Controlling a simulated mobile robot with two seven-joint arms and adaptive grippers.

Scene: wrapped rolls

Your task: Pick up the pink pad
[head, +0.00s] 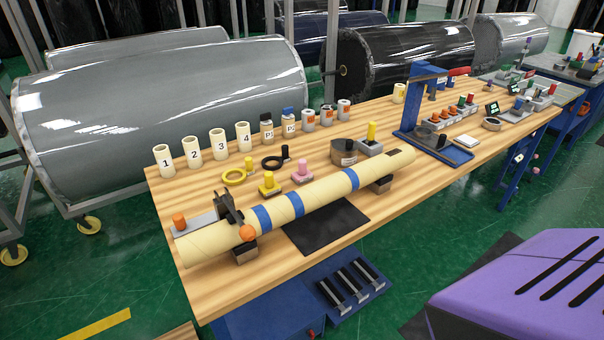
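The pink pad (302,173) stands upright on the wooden table, with a narrow knob on top of a wider base. It is behind the long cream tube with blue bands (325,195) and appears apart from it. A yellow pad (269,184) of similar shape stands just to its left. Nothing covers the pink pad's upper part. Neither of my grippers shows in the head view.
Numbered cups (218,143) and bottles line the back edge. A black mat (327,225) lies in front.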

